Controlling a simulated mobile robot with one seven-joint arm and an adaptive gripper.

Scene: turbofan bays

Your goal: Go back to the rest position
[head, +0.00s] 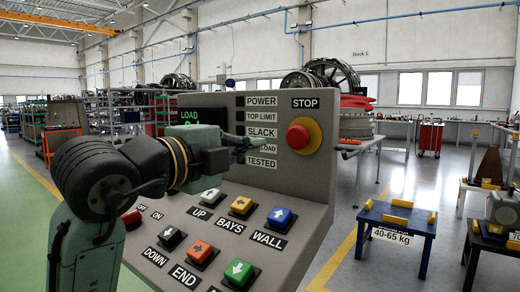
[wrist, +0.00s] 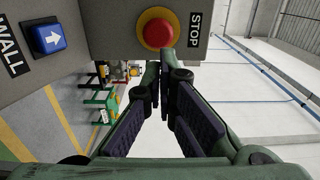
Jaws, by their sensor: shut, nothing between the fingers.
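My gripper (head: 243,146) is in front of the upright face of the grey control panel (head: 335,110), near the indicator labels and left of the red STOP button (head: 304,136). In the wrist view my gripper (wrist: 160,75) has its fingertips together with nothing between them. The STOP button (wrist: 157,29) shows just beyond the fingertips there, on its yellow ring. I cannot tell from the views whether the fingertips touch the panel. My arm hides part of the panel's left side and its green display (head: 188,114).
The panel's sloped face holds several push buttons, including a blue WALL button (head: 280,216) and a green one (head: 239,271). A blue stand (head: 395,235) marked 40-65 kg is at right. A red cart (head: 430,137) stands farther back. Green floor lies open at left.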

